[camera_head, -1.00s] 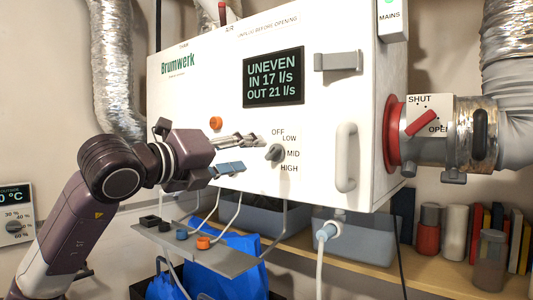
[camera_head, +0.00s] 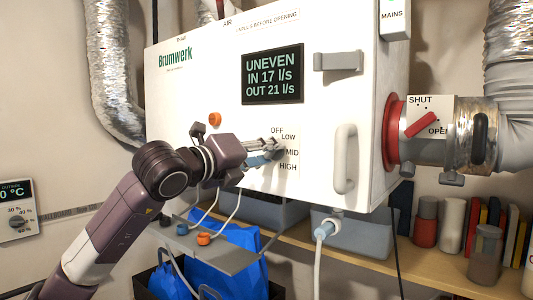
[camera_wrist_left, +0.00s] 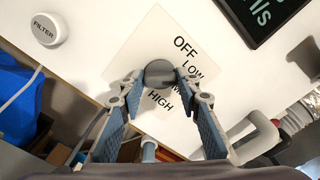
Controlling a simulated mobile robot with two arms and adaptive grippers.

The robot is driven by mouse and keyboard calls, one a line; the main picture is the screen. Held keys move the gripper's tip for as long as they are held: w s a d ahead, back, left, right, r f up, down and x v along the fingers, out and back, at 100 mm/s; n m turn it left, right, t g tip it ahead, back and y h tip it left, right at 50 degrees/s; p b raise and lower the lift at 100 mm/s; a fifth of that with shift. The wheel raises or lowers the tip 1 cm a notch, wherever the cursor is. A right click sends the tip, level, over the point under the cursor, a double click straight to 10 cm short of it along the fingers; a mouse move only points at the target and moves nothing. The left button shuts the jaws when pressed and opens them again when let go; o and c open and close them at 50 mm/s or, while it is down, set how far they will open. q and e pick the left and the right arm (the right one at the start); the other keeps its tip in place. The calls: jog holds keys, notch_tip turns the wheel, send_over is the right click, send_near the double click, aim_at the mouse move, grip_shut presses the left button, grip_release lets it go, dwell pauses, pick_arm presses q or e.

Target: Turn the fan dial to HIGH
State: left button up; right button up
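The fan dial (camera_wrist_left: 160,73) is a round grey knob on a white plate marked OFF, LOW, MID and HIGH. It sits on the front of the white Brumwerk unit (camera_head: 215,165). My left gripper (camera_head: 270,150) is at the dial in the head view and mostly covers it. In the left wrist view the fingers of my left gripper (camera_wrist_left: 164,82) are apart, one on each side of the knob. I cannot tell whether they touch it, nor which mark the dial points to. My right gripper is not in view.
A display (camera_head: 273,75) reads UNEVEN, IN 17 l/s, OUT 21 l/s. A white handle (camera_head: 345,158) stands out right of the dial. A FILTER knob (camera_wrist_left: 46,29) is nearby. A grey shelf (camera_head: 215,250) and hoses lie below. A red shut-off lever (camera_head: 420,124) is at right.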

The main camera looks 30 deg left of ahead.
pick_arm(q)
jog(key=c, duration=0.6)
jog(key=shift+m, duration=0.5)
jog(key=shift+m+b, duration=0.6)
jog(key=shift+m, duration=0.4)
jog(key=m+b, duration=0.1)
jog(key=m, duration=0.3)
jog(key=shift+m, duration=0.3)
jog(key=m, duration=1)
jog(key=shift+m, duration=0.4)
jog(key=o, duration=1.2)
